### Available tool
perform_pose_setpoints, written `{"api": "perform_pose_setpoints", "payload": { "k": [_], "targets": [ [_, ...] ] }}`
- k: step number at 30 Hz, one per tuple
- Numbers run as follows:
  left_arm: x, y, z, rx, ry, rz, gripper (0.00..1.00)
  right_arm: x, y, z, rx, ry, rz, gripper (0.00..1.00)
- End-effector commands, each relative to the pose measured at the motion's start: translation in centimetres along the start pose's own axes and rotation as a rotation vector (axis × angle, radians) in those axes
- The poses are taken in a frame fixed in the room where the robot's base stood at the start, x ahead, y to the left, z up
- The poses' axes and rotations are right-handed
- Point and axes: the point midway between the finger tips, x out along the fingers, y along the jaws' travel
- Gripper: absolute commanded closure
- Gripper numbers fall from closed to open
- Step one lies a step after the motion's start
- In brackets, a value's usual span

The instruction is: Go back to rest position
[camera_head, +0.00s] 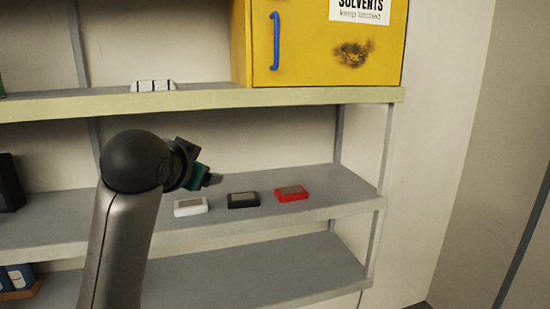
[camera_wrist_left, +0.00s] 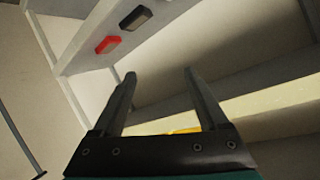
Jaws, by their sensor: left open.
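My left gripper (camera_head: 205,177) is raised in front of the shelf unit in the head view, near the middle shelf. In the left wrist view the left gripper (camera_wrist_left: 160,80) shows two fingers spread apart with nothing between them. The left arm hides part of the shelves. My right gripper is in neither view.
The middle shelf (camera_head: 275,216) bears a white device (camera_head: 190,206), a black device (camera_head: 243,200) and a red device (camera_head: 291,193). A yellow solvents cabinet (camera_head: 310,50) and a small white item (camera_head: 153,86) stand on the upper shelf (camera_head: 300,96). Wall (camera_head: 440,130) lies right.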

Motion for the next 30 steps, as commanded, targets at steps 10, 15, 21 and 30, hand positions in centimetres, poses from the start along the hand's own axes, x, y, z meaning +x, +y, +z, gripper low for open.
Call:
{"api": "perform_pose_setpoints", "payload": {
  "k": [10,15,21,30],
  "targets": [
    [1.2,7.0,16.8,-0.089,-0.252,0.113,0.23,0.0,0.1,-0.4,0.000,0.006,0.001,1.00],
    [-0.6,10.1,24.3,-0.131,-0.376,0.155,0.23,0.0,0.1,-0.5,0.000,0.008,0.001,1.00],
    [-4.3,13.3,32.4,-0.178,-0.524,0.196,0.23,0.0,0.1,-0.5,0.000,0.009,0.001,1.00],
    [-11.1,16.6,40.8,-0.232,-0.712,0.232,0.23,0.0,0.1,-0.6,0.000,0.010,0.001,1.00]
  ]
}}
